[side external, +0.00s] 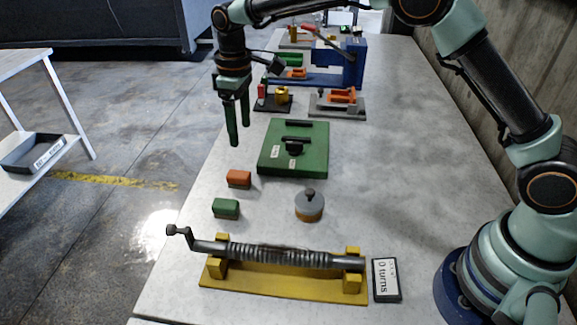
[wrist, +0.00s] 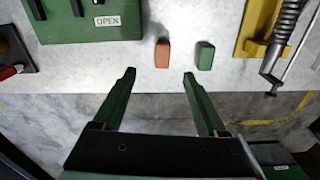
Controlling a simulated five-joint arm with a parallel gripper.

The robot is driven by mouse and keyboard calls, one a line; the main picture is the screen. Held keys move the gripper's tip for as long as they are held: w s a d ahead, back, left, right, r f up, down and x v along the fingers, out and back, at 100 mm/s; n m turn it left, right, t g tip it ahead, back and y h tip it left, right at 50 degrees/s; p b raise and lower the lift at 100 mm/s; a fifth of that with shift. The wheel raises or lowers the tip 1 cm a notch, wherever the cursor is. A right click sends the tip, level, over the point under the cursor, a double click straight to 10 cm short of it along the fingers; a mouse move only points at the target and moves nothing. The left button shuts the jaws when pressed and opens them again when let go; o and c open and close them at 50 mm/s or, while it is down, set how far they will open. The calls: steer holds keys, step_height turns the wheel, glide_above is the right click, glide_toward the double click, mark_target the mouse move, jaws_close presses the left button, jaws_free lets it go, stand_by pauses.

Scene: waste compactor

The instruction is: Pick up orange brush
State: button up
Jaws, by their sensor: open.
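The orange brush (side external: 239,178) is a small orange block on the grey table, near its left edge, between the green panel and the green block. In the wrist view the orange brush (wrist: 162,53) lies beyond the fingertips, between their lines. My gripper (side external: 238,143) has two green fingers pointing down, above and behind the orange brush in the side view, near the table's left edge. In the wrist view my gripper (wrist: 158,74) is open and empty, with the fingers spread wide apart. It does not touch the brush.
A green block (side external: 226,208) lies near the brush. A green panel (side external: 292,150) with a black handle and a round grey-topped object (side external: 309,206) are close by. A yellow stand (side external: 284,286) holds a ribbed crank shaft in front. The table's left edge is near.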

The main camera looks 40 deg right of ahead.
mark_target(243, 174)
steer(key=f, duration=0.6)
steer(key=a+f, duration=0.1)
steer(key=f, duration=0.2)
steer(key=shift+w, duration=0.15)
steer(key=shift+d+f, duration=0.1)
steer(key=shift+f, duration=2.5)
jaws_close()
